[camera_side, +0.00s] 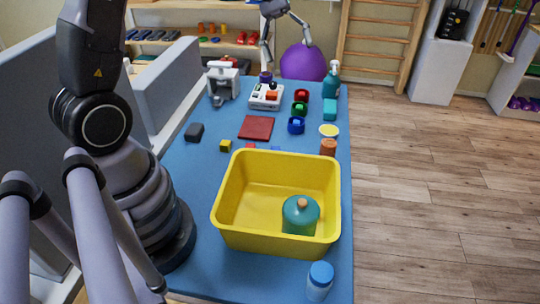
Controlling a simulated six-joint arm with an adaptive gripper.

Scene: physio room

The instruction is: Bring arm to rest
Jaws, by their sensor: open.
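My gripper (287,47) is at the top of the view, over the far end of the blue table (190,176). Its two fingers are spread apart with nothing between them. It appears well above the tabletop and apart from the objects there. The upper part of the gripper is cut off by the picture's edge.
A yellow bin (228,222) holding a green bottle (300,216) stands at the near end. A blue-capped bottle (319,283) is beside its near right corner. A dark red square (256,128), small blocks, cups and a white device (222,84) lie farther back. A purple ball (303,64) is behind.

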